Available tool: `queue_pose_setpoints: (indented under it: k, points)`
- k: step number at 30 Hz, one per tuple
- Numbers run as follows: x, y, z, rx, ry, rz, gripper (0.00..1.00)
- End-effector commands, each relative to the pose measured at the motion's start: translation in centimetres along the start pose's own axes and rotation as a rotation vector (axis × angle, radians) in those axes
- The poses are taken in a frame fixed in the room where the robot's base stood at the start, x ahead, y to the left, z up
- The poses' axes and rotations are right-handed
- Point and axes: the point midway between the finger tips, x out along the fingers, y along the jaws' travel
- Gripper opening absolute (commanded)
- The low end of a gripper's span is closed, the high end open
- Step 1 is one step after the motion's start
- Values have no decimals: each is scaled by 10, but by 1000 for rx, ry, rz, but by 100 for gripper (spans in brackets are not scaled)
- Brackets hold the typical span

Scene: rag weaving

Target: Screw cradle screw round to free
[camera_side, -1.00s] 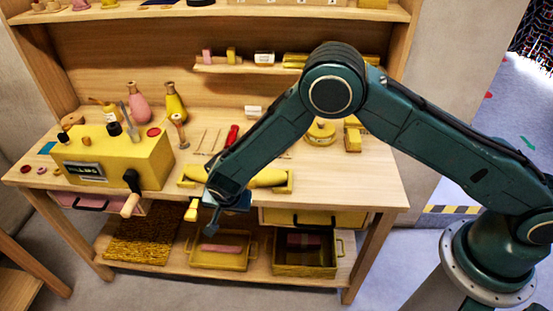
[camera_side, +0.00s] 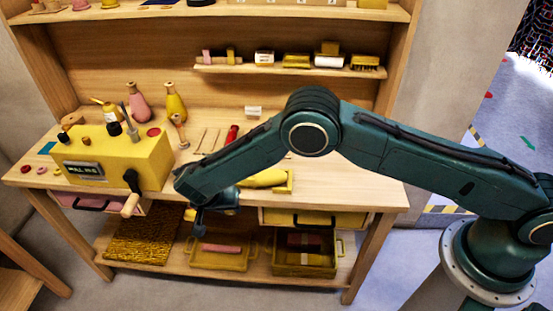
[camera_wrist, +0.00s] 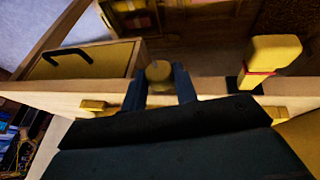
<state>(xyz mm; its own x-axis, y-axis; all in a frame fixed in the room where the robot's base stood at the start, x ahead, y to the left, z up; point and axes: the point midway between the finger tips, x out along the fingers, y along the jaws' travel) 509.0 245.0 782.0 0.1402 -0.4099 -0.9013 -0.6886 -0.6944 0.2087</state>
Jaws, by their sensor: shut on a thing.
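The yellow cradle (camera_side: 289,187) lies near the bench's front edge with a yellow roll (camera_side: 264,179) in it. In the wrist view, the round end of the cradle screw (camera_wrist: 158,71) shows at the bench's front edge, between the two dark fingers of my gripper (camera_wrist: 160,84). My gripper is shut on it. In the side view my wrist and forearm cover the left part of the cradle, and the screw is hidden. An end of the cradle shows in the wrist view (camera_wrist: 93,105).
A yellow handle with a red band (camera_wrist: 272,55) stands beside my gripper at the bench edge. A yellow machine with a crank (camera_side: 130,207) is to the left. A yellow drawer (camera_side: 312,218) is to the right. Trays and a woven mat (camera_side: 138,238) lie on the lower shelf.

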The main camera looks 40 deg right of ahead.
Motion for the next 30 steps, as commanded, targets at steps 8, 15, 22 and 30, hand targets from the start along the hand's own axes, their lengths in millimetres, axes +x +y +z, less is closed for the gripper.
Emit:
queue_pose_setpoints:
  k: [8,15,22,30]
  points:
    - [1,-4,-8,-22,17,63,7]
    - [1,-5,-10,-45,24,121,6]
    - [0,-5,-8,-58,13,156,6]
    - [-2,-4,-1,-66,-4,173,7]
